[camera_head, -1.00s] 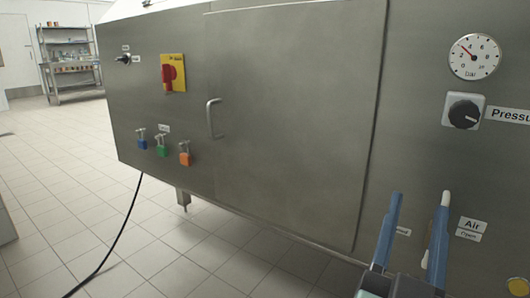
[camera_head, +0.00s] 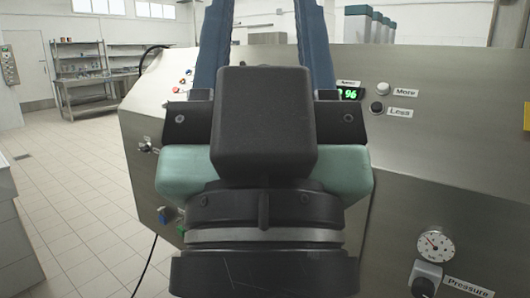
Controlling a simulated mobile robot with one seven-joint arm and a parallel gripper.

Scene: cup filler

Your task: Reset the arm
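My gripper (camera_head: 265,30) fills the middle of the head view, seen from behind and close to the camera. Its two blue fingers point up and stand well apart, with nothing visible between them. The fingertips run out of the top of the frame. The gripper's body hides the middle of the grey machine (camera_head: 410,150) behind it, including most of the door area.
The machine carries a green display (camera_head: 348,94), More (camera_head: 383,88) and Less (camera_head: 377,107) buttons, a pressure gauge (camera_head: 434,245) and a pressure knob (camera_head: 426,279). Open tiled floor (camera_head: 75,215) lies to the left. A steel shelf table (camera_head: 85,85) stands at the back left.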

